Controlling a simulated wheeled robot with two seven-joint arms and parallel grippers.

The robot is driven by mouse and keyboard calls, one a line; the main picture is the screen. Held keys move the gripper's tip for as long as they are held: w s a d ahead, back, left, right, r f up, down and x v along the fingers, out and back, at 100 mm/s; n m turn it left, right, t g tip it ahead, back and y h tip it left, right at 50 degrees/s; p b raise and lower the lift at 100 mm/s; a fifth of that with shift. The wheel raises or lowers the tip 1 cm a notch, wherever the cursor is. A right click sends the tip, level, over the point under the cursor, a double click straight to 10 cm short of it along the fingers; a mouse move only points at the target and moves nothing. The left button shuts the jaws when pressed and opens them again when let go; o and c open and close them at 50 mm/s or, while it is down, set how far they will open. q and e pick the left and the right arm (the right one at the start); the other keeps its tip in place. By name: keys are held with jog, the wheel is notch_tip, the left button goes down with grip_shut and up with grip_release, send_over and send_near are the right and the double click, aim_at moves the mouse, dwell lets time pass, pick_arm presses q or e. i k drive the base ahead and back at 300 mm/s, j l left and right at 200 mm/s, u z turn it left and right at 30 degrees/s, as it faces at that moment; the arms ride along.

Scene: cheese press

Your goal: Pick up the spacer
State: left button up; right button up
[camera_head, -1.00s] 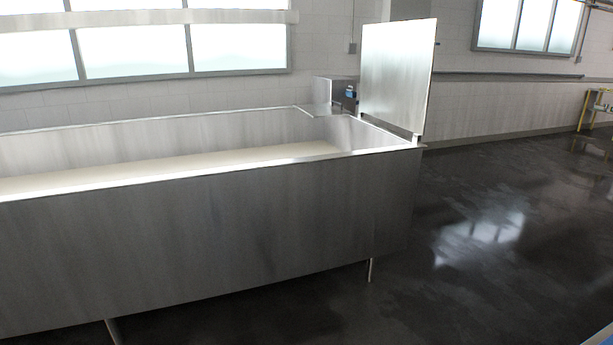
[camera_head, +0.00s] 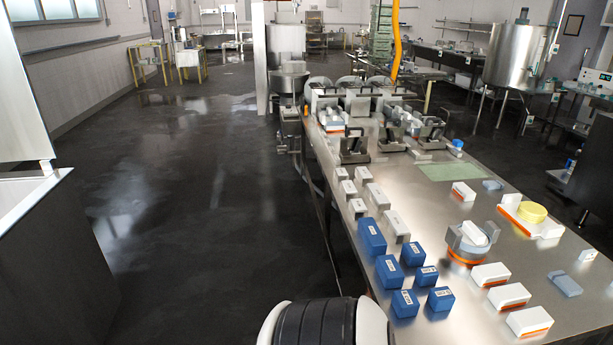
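I cannot tell which piece on the long steel table (camera_head: 462,315) is the spacer. Several blue blocks with white labels (camera_head: 371,237) stand near its left edge. Plain white blocks (camera_head: 376,196) stand in rows behind them. White blocks with orange bases (camera_head: 509,296) lie near the right front. A round white piece with an orange band and grey parts on top (camera_head: 466,243) stands between the blue and orange-based blocks. Flat grey-blue pieces (camera_head: 565,284) lie at the right. Neither gripper is in view; a rounded black-and-white part of mine shows at the bottom.
Presses (camera_head: 356,137) crowd the table's far end. A yellow disc (camera_head: 532,212) sits on a white piece, and a pale green mat (camera_head: 453,172) lies behind. The dark floor (camera_head: 190,235) between vat and table is clear.

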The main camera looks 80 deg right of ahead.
aim_at(496, 273)
jog(key=i+z, duration=0.1)
jog(key=z, duration=2.55)
